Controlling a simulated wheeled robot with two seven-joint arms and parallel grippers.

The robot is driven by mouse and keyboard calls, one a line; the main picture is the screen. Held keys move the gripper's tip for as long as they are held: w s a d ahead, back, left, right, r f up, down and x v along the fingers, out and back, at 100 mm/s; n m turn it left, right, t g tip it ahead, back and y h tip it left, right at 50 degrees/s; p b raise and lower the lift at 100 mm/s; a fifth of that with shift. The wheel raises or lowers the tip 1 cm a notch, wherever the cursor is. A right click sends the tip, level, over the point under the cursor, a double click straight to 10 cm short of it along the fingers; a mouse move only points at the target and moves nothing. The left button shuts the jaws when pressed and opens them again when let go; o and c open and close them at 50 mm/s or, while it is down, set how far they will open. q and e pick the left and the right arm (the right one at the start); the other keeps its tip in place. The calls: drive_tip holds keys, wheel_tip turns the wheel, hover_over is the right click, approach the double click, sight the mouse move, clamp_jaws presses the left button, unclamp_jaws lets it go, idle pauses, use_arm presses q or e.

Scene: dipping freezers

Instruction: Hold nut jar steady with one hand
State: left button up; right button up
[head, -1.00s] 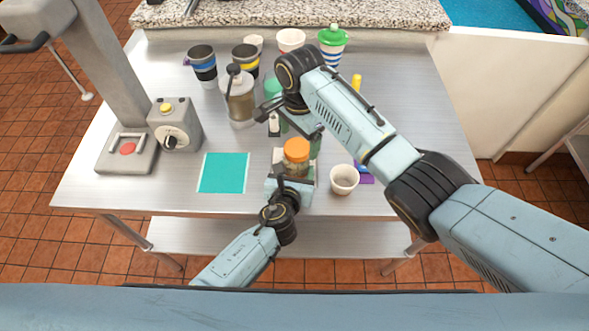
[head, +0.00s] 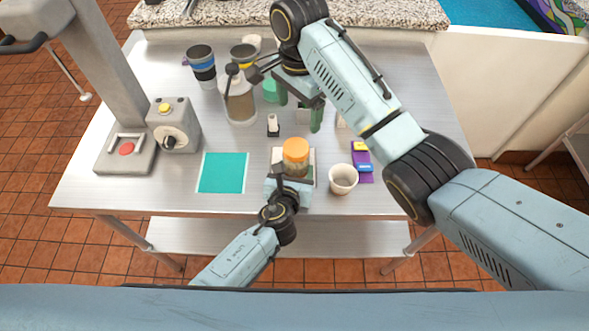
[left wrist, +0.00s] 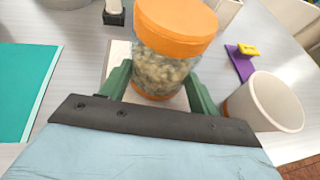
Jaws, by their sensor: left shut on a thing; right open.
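The nut jar (head: 296,152) is clear with an orange lid and stands upright near the table's front edge. In the left wrist view the jar (left wrist: 163,70) shows pale nuts inside. My left gripper (head: 292,176) is shut on the jar from the front, one green finger on each side of its lower body. The lid is on the jar. My right gripper (head: 300,114) is open and empty, above the table behind the jar, its fingers pointing down and apart from the lid.
A teal mat (head: 223,173) lies left. A dispenser bottle (head: 238,98) and dark cups (head: 201,66) stand behind. A grey machine (head: 174,125) stands at left.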

use_arm(q)
drive_tip(key=o, duration=1.5)
drive_tip(key=shift+c, duration=0.2)
drive_tip(key=shift+s, duration=0.1)
drive_tip(key=v, duration=1.2)
